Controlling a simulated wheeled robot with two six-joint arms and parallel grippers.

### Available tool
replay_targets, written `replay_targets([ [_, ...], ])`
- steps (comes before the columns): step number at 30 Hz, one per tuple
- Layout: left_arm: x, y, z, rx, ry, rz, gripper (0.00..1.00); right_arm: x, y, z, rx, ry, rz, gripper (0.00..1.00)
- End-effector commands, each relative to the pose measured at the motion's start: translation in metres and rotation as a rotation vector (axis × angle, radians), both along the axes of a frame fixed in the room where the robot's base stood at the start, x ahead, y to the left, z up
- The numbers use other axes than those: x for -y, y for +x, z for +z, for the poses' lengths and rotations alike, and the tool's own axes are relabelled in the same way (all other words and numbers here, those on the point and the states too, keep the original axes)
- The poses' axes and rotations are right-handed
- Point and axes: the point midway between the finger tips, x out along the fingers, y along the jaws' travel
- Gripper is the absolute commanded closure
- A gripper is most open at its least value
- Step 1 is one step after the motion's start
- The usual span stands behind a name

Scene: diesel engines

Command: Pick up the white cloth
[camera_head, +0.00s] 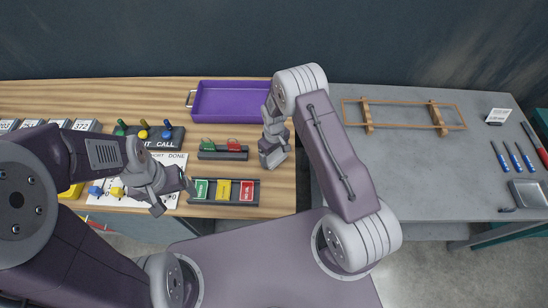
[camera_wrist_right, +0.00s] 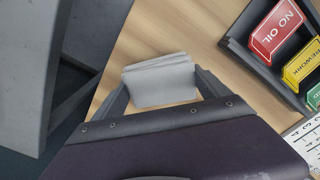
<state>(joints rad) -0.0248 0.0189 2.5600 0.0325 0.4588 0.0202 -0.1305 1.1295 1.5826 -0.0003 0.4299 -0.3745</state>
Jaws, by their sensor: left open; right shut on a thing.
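The white cloth (camera_wrist_right: 160,82) is a small folded stack between the two fingers of my right gripper (camera_wrist_right: 160,90) in the right wrist view. The gripper is shut on it, over the wooden table. In the head view my right gripper (camera_head: 273,156) is near the table's right edge, and I cannot make out the cloth there. My left gripper (camera_head: 172,196) is open and empty, over the white printed sheet (camera_head: 174,161) on the left.
A purple tray (camera_head: 232,100) stands at the back. Dark holders with green, yellow and red tags (camera_head: 223,190) lie between the grippers. The grey table (camera_head: 420,170) on the right has a wooden rack (camera_head: 405,114), blue-handled tools (camera_head: 511,157) and a clear middle.

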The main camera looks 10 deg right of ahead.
Motion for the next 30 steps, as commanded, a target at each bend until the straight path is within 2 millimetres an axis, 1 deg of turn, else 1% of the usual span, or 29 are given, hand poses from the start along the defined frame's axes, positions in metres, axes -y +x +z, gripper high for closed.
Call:
replay_targets([
  [1,0.0,0.0,-0.007,0.0,0.0,0.0,0.23,0.0,0.002,0.007,0.005,0.001,0.0,0.55],
  [3,0.0,0.0,-0.014,0.0,0.0,0.0,0.23,0.0,0.002,0.024,0.008,0.001,0.0,0.55],
  [5,0.0,0.0,-0.015,0.0,0.0,0.0,0.23,0.006,-0.014,0.032,0.0,0.0,-0.001,0.55],
  [12,0.0,0.0,-0.028,0.0,0.0,0.0,0.23,0.026,-0.068,0.065,0.003,0.001,-0.002,0.55],
  [15,0.0,0.0,-0.032,0.0,0.0,0.0,0.23,0.033,-0.087,0.078,0.002,0.0,-0.002,0.55],
  [18,0.0,0.0,-0.033,0.0,0.0,0.0,0.23,0.038,-0.1,0.087,0.002,0.0,-0.001,0.55],
  [23,0.0,0.0,-0.034,0.0,0.0,0.0,0.23,0.041,-0.109,0.093,0.001,0.0,0.0,0.55],
  [30,0.0,0.0,-0.034,0.0,0.0,0.0,0.23,0.041,-0.11,0.093,0.0,0.0,0.0,0.55],
])
